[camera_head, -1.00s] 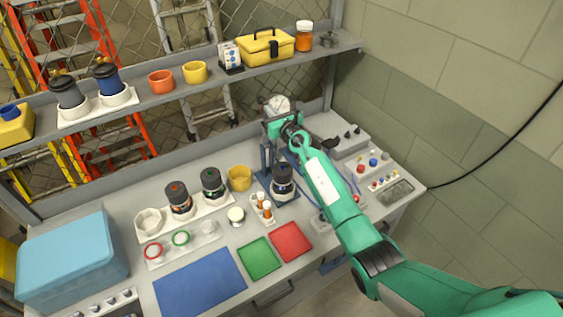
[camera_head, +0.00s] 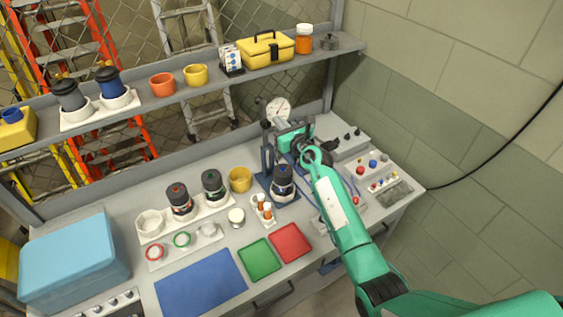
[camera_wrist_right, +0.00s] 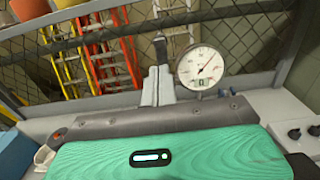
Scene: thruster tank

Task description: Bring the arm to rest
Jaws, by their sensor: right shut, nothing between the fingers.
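My right arm comes in from the lower right over the workbench (camera_head: 325,240). Its right gripper (camera_head: 281,124) is above the back of the bench, close to the round dial gauge (camera_head: 278,108), and partly hidden by its own green wrist. In the right wrist view the two grey fingers (camera_wrist_right: 157,84) are together with nothing between them. The dial gauge (camera_wrist_right: 201,72) stands just right of the fingers there. My left gripper is not in view.
A post stand with a black-topped bottle (camera_head: 283,182) is just left of my forearm. A control panel (camera_head: 372,165) with knobs is to the right. Bottles, cups and coloured mats cover the left and front. A shelf (camera_head: 345,47) runs above the back.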

